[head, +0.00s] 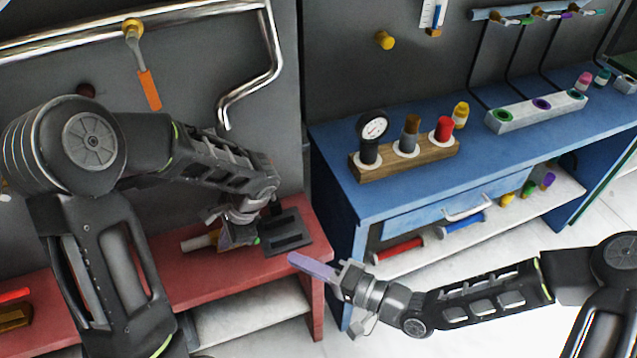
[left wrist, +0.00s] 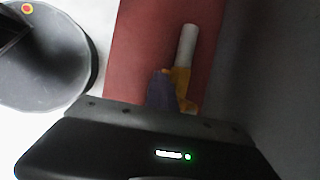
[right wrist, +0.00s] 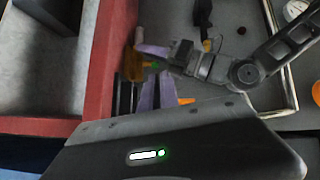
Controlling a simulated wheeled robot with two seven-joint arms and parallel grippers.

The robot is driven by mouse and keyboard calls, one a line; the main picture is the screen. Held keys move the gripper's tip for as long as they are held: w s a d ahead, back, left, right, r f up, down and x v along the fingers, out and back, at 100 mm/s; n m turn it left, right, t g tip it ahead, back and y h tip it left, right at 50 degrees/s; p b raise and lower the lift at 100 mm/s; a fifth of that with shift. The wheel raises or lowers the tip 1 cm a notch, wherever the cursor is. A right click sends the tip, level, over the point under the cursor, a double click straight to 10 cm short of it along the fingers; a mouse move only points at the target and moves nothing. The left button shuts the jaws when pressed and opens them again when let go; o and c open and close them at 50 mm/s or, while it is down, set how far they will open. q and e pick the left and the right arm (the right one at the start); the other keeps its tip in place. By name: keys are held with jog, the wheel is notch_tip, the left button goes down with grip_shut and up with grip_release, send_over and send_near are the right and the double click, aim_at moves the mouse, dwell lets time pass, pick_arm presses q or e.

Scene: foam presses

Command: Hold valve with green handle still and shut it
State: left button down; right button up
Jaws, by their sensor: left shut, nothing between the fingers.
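A valve with a white pipe end (head: 197,242) lies on the red bench by my left gripper (head: 240,236). A bit of green shows beside that gripper (head: 257,240); it also shows in the right wrist view next to the valve's yellow body (right wrist: 133,63). The left wrist view shows the white end (left wrist: 187,42) beyond the shut purple fingers of my left gripper (left wrist: 162,90), close beside the yellow part; contact is unclear. My right gripper (head: 312,265) is in the air right of the red bench, its purple fingers (right wrist: 158,94) slightly apart and empty.
A dark tray-like block (head: 286,232) sits on the red bench (head: 303,206) right of the valve. A blue bench (head: 345,185) stands to the right with a gauge stand (head: 405,160). Steel pipes (head: 265,60) run along the grey wall behind my left arm.

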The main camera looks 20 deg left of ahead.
jog(key=shift+o, duration=1.4)
jog(key=shift+w+d+f+m+t, duration=0.25)
jog(key=shift+d+f+m+t, duration=0.05)
jog(key=shift+d+f+m, duration=0.1)
jog(key=shift+o, duration=0.9)
jog(key=shift+s+d+f+m+t, duration=0.2)
jog(key=shift+f+m+t, duration=0.15)
jog(key=shift+m, duration=0.35)
jog(key=shift+o, duration=0.6)
jog(key=shift+s+d+f+m+t, duration=0.1)
jog(key=shift+f+m+t, duration=0.05)
jog(key=shift+m, duration=0.45)
jog(key=shift+s+f+m+t, duration=0.1)
jog(key=shift+f+m, duration=0.05)
jog(key=shift+m, duration=0.45)
jog(key=shift+o, duration=0.3)
jog(key=m, duration=0.2)
jog(key=m+t, duration=0.1)
jog(key=m, duration=0.1)
jog(key=shift+s+f, duration=0.1)
jog(key=shift+s, duration=0.15)
jog(key=m, duration=0.5)
jog(key=s+m, duration=0.1)
jog(key=m, duration=0.5)
jog(key=a+m+t, duration=0.1)
jog(key=m, duration=0.4)
jog(key=shift+s+r+m+h, duration=0.2)
jog(key=shift+s+m+h, duration=0.1)
jog(key=shift+h, duration=0.1)
